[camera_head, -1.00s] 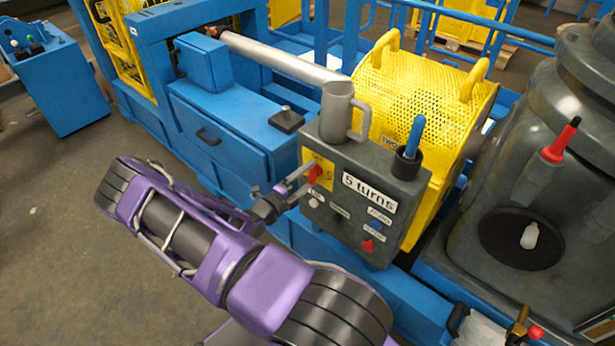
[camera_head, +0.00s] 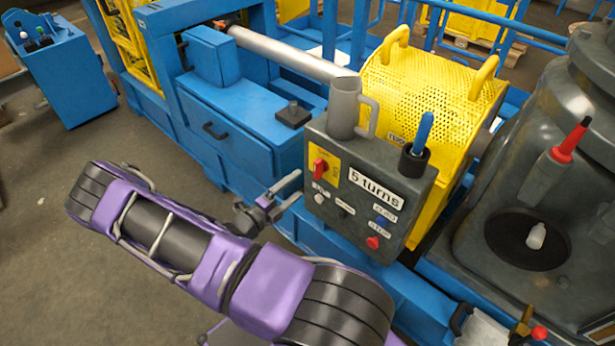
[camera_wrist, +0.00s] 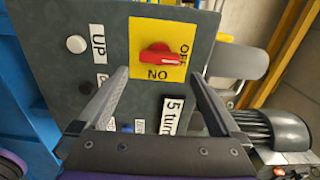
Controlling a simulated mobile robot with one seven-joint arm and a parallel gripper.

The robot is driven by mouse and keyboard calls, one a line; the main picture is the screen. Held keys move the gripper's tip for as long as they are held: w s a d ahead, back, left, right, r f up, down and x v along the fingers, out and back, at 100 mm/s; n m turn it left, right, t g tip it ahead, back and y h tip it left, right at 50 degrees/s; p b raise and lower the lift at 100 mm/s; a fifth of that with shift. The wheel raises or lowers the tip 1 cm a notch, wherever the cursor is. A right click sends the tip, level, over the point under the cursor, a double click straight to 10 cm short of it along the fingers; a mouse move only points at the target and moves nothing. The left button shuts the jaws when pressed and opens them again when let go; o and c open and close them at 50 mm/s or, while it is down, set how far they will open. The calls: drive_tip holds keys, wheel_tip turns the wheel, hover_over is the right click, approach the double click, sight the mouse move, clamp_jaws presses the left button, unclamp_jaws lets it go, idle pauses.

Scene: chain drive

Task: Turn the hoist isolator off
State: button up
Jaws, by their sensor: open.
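The isolator's red rotary handle (camera_head: 320,168) sits on a yellow plate on the grey control box (camera_head: 350,230). In the wrist view the handle (camera_wrist: 155,57) lies level across the yellow plate (camera_wrist: 143,33). Its right end is beside the word OFF; the word ON is below its middle. In the head view the bar stands upright. My gripper (camera_head: 296,183) is open and empty, just left of the box, apart from the handle. In the wrist view its two fingers (camera_wrist: 160,80) spread below and either side of the handle, with clear space between.
A white UP button (camera_wrist: 77,44) is near the handle. The box carries a "5 turns" label (camera_head: 372,186), a blue and a red button (camera_head: 373,243), with a grey mug (camera_head: 343,108) and a cup holding a blue tool (camera_head: 414,158) on top. Open floor lies left.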

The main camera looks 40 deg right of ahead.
drive_tip(key=a, duration=0.9)
drive_tip(key=shift+s, duration=0.45)
